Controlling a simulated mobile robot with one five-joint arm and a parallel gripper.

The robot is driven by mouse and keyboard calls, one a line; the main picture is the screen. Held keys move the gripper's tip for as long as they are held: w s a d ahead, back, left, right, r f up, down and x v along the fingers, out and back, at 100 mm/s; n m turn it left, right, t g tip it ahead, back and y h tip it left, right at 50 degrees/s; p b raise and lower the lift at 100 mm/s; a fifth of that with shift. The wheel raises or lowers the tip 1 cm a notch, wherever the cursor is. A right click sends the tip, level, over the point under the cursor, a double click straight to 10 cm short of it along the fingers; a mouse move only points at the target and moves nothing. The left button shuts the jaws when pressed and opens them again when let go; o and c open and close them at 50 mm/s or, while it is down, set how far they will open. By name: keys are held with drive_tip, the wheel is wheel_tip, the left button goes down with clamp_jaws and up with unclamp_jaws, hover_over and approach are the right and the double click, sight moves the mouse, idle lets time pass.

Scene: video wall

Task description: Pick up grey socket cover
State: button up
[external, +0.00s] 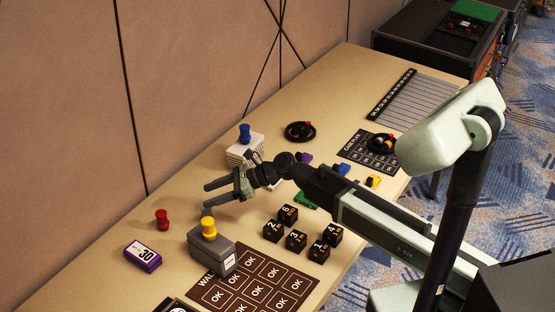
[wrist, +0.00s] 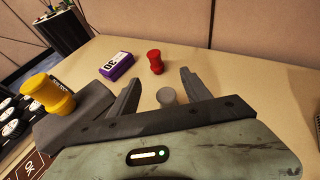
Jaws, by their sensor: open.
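A small grey round-topped piece (wrist: 166,97), which looks like the grey socket cover, shows in the wrist view between my two fingers, close to the palm edge. Its lower part is hidden by my gripper body. My gripper (external: 207,196) is open above the table in the external view, its fingers pointing left. The fingers also show spread apart in the wrist view (wrist: 160,88), with no clear contact on the grey piece. I cannot make out the grey piece separately from my gripper in the external view.
A yellow knob (external: 208,227) stands on a grey box (external: 211,252) just in front of my gripper. A red knob (external: 162,219) and a purple box (external: 143,255) are to the left. A blue knob (external: 245,133) sits on a white stack (external: 243,151) behind. Several black dice (external: 296,240) lie right.

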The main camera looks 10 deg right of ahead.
sight(207, 214)
drive_tip(key=shift+d+f+b, duration=0.1)
drive_tip(key=shift+f+b, duration=1.85)
drive_tip(key=shift+f, duration=0.1)
drive_tip(key=f+b, duration=0.4)
drive_tip(key=shift+w+a, duration=0.15)
drive_tip(key=shift+a, duration=0.1)
drive_tip(key=shift+w+a, duration=0.1)
drive_tip(key=shift+a, duration=0.7)
drive_tip(key=shift+a+f, duration=0.1)
drive_tip(key=shift+a, duration=0.25)
clamp_jaws()
